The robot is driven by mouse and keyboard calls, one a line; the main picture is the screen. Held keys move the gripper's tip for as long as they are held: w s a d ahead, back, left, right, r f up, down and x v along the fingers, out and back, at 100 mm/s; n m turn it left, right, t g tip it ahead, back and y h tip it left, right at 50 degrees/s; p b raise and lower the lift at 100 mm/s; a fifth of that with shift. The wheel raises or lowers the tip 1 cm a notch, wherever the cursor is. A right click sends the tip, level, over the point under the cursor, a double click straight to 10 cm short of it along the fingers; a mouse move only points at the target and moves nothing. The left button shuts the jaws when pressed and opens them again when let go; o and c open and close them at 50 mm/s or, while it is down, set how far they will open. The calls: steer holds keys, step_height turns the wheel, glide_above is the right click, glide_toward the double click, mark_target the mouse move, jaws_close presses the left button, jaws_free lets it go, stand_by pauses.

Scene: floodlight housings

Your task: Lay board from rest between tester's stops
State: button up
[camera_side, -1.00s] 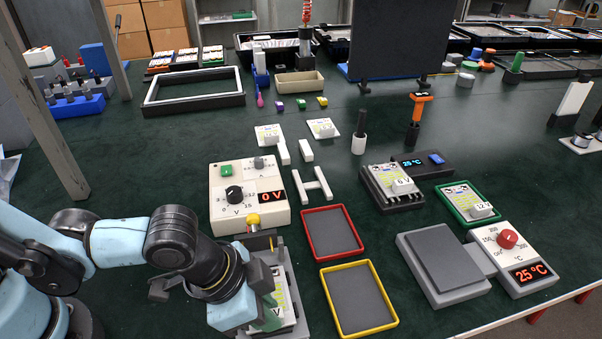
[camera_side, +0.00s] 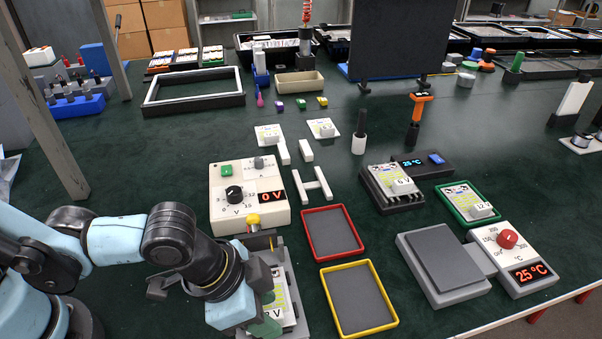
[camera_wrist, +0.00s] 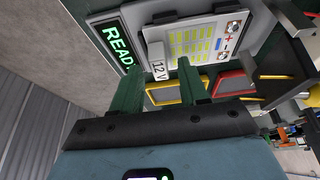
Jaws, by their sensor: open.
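A pale board with yellow rows and a white 12 V block (camera_wrist: 195,45) lies on the grey tester (camera_side: 302,325). In the side view the board (camera_side: 284,288) is partly hidden by my arm. The tester's green display (camera_wrist: 115,42) reads READY, its end cut off by a finger. In the side view my gripper (camera_side: 266,313) is over the tester's front left part. Whether the fingers touch the board cannot be told, and the stops are mostly hidden.
A supply reading 0 V (camera_side: 249,195) stands behind the tester. A red tray (camera_side: 333,233) and yellow tray (camera_side: 359,298) lie to its right. Further right are a 6 V board (camera_side: 393,180), a green-framed board (camera_side: 467,202) and a hot plate (camera_side: 445,265).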

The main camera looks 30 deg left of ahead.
steer(key=shift+v, duration=5.8)
steer(key=w+a+n+t+y, duration=0.1)
steer(key=w+a+n, duration=0.3)
steer(key=a, duration=0.6)
steer(key=w+a+n+t+y, duration=0.2)
steer(key=w+a+n, duration=0.3)
steer(key=a, duration=0.6)
steer(key=shift+w+f+t, duration=0.35)
steer(key=shift+w+t, duration=0.15)
steer(key=shift+w, duration=0.15)
